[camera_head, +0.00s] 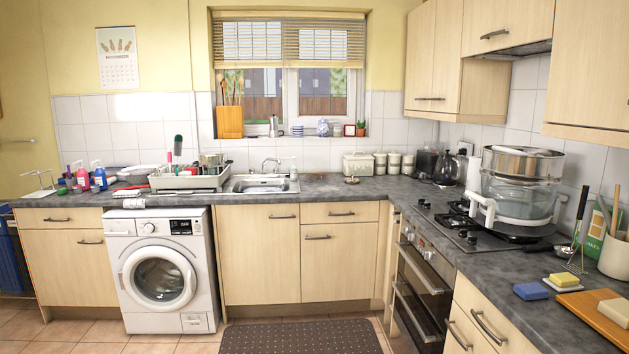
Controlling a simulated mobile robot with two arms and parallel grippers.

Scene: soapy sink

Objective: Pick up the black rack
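I cannot clearly make out a black rack in the camera_head view. A pale dish rack (190,181) stands on the far counter left of the sink, with dishes and utensils in it. Dark hob grates (455,220) sit on the stove. Neither of my grippers is in view.
A metal sink (262,185) is set in the far counter. A large glass steamer (517,190) stands on the right counter. Nearby are a blue sponge (530,291) and a wooden board (592,318). A dark mat (300,337) lies on the floor. The counter right of the sink has free room.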

